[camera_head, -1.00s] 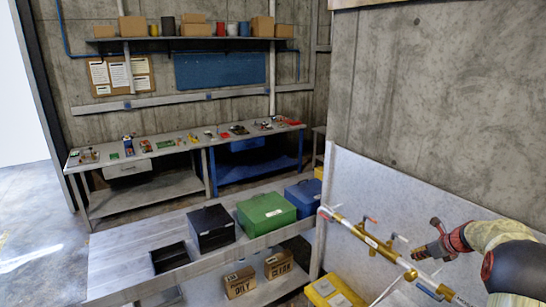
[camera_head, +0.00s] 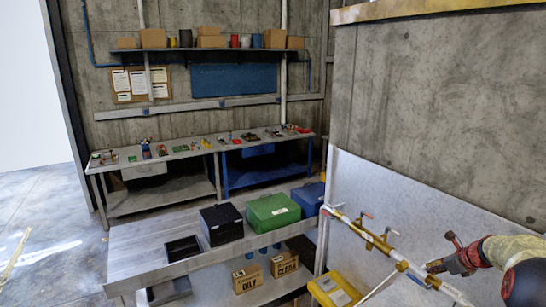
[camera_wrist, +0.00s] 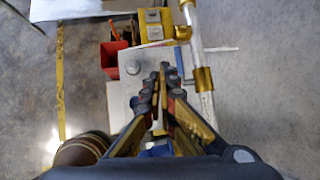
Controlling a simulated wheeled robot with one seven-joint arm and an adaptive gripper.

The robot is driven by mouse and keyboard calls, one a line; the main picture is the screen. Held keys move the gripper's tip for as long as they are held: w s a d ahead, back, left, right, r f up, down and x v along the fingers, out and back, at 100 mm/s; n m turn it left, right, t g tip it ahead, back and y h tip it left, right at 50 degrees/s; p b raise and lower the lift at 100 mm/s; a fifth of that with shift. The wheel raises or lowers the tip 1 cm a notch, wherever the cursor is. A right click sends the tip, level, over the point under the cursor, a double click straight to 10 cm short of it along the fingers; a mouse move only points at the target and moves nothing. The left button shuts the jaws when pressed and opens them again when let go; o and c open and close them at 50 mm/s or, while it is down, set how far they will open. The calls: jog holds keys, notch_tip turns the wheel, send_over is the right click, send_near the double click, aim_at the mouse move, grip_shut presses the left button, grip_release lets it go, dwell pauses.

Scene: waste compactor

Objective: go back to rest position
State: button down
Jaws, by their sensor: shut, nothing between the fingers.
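My gripper (camera_head: 437,266) is at the lower right of the head view, beside the white pipe with brass fittings (camera_head: 385,247). Its fingers point left. In the wrist view, my gripper (camera_wrist: 155,84) is at the centre with its fingers close together and nothing seen between them. The pipe (camera_wrist: 196,45) also shows there, to the right of the fingers and apart from them in the picture. I cannot tell the distance between gripper and pipe.
A low bench (camera_head: 140,256) holds black (camera_head: 222,223), green (camera_head: 272,211) and blue (camera_head: 308,197) boxes. Two cardboard boxes sit on its lower shelf. A yellow case (camera_head: 332,289) lies below the pipe. A red container (camera_wrist: 113,62) is left of the fingers. Open floor (camera_head: 50,225) is at left.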

jog(key=s+a+f+n+g, duration=0.2)
jog(key=s+a+f+n, duration=0.2)
jog(key=s+f+n, duration=0.3)
jog(key=s+a+r+n+g+b, duration=0.25)
jog(key=s+a+n+b, duration=0.75)
jog(key=s+a+n, duration=0.7)
jog(key=s+a+f+n+t+b, duration=0.1)
jog(key=s+a+f+n+b, duration=0.2)
jog(key=s+a+b, duration=0.6)
jog(key=s+a+f+n+t+h+b, duration=0.1)
jog(key=s+a+f+n+b, duration=0.3)
jog(key=s+a+b, duration=0.5)
jog(key=shift+a+f+t+h, duration=0.2)
jog(key=shift+f+t+h, duration=0.15)
jog(key=shift+f, duration=0.1)
